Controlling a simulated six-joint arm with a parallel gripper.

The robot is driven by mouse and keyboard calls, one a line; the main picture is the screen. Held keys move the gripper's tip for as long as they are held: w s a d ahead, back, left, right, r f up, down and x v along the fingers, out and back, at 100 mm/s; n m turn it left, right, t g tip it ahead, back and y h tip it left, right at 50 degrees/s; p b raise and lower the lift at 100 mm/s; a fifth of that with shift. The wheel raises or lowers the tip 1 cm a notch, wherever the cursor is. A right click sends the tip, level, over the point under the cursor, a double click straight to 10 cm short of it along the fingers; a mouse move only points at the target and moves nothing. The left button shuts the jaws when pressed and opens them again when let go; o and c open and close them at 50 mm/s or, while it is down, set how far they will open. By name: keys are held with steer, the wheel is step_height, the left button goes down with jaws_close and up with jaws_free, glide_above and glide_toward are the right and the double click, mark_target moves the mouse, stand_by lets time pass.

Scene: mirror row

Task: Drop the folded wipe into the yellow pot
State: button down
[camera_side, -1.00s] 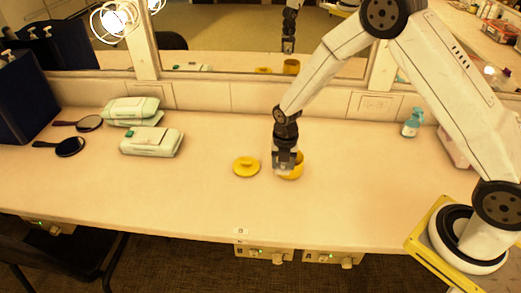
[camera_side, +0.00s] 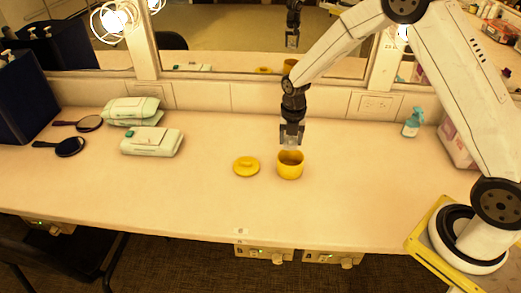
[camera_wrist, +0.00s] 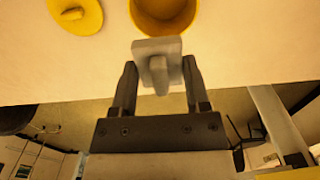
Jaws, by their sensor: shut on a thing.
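The yellow pot (camera_side: 290,170) stands open and upright on the counter. Its lower part shows at the top of the wrist view (camera_wrist: 165,22), cut off by the frame. The folded wipe (camera_wrist: 155,48) is a small pale grey square with a pinched ridge. My gripper (camera_side: 291,143) is shut on the wipe, fingers pointing down, above the pot's far rim. In the wrist view my gripper (camera_wrist: 158,75) has the wipe between its fingertips, and the wipe overlaps the pot's edge. In the side view the wipe (camera_side: 291,147) is small and pale below the fingers.
The yellow lid (camera_side: 246,167) lies left of the pot. Wipe packs (camera_side: 151,142) and two black hand mirrors (camera_side: 70,147) lie further left. A teal spray bottle (camera_side: 412,123) stands at the right. A wall mirror (camera_side: 230,45) runs behind. The front counter is clear.

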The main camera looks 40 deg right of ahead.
steer(key=d+r, duration=0.2)
steer(key=w+d+r, duration=0.1)
steer(key=r, duration=0.1)
steer(key=shift+d, duration=0.35)
step_height(320, 180, down, 6)
stand_by(0.5)
jaws_free()
steer(key=shift+r, duration=0.1)
